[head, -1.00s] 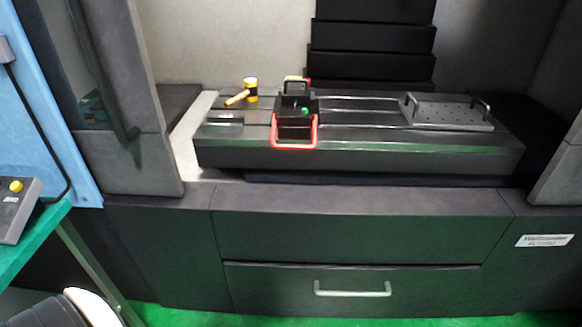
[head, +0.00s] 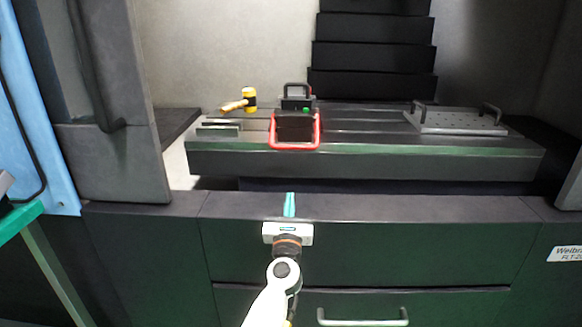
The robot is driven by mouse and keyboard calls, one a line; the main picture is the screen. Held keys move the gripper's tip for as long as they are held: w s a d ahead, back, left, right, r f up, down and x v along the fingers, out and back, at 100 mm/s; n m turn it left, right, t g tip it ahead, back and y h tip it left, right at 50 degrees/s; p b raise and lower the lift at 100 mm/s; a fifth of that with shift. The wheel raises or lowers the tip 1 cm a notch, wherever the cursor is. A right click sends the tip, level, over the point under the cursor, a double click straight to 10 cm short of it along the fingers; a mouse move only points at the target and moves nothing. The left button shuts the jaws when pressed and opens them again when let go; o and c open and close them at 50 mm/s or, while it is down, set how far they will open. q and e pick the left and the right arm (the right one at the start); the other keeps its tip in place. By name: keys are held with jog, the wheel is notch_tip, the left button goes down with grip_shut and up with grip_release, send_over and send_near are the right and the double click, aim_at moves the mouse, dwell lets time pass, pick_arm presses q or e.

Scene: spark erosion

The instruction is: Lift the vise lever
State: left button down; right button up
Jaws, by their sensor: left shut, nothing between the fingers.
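The vise (head: 293,126) is a dark block on the machine table, with a black handle at its back and a small green spot on top. Its red lever (head: 295,147) is a U-shaped bar that runs down both sides and across the vise's front, low against it. My left gripper (head: 290,205) is in front of the machine, below the lever in the picture and apart from it. Its teal fingers are together, with nothing between them. My right gripper is not in view.
A yellow mallet (head: 247,98) lies left of the vise. A grey plate with two handles (head: 458,121) sits on the right of the slotted machine table (head: 390,160). A door panel (head: 110,150) stands at the left. The table between vise and plate is clear.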

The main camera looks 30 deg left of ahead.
pick_arm(q)
jog(key=shift+a, duration=0.15)
